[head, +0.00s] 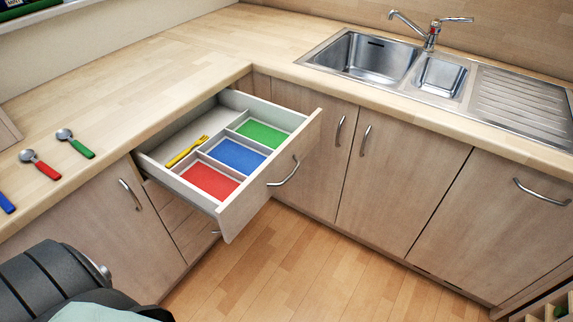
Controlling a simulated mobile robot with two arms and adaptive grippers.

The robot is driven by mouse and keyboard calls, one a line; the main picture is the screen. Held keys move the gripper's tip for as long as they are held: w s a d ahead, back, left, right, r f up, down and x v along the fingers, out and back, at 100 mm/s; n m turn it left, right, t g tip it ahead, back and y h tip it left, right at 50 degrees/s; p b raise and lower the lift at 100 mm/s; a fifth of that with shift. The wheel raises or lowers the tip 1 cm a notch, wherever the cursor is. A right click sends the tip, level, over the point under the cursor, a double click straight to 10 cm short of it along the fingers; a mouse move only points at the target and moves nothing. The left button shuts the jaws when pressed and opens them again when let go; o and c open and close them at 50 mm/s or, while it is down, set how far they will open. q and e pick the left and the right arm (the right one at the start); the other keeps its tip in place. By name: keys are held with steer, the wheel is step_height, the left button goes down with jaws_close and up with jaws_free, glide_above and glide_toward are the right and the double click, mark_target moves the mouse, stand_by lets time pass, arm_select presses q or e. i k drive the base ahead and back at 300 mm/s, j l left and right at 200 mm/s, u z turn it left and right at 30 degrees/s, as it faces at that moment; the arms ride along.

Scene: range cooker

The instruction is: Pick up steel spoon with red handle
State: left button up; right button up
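The steel spoon with the red handle (40,164) lies on the wooden counter at the left of the head view. Its steel bowl points up and left, and its red handle points down and right. A spoon with a green handle (76,144) lies beside it, to the right and farther back. Part of a blue handle (6,203) shows at the left edge; the rest of that item is cut off. Neither of my grippers is in view.
An open drawer (316,130) juts out right of the spoons. It holds red (209,180), blue (236,155) and green (263,133) compartments and a yellow fork (187,151). A sink (370,57) is at the back right. The counter behind the spoons is clear.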

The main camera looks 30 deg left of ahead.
mark_target(26, 155)
steer(key=u, duration=2.5)
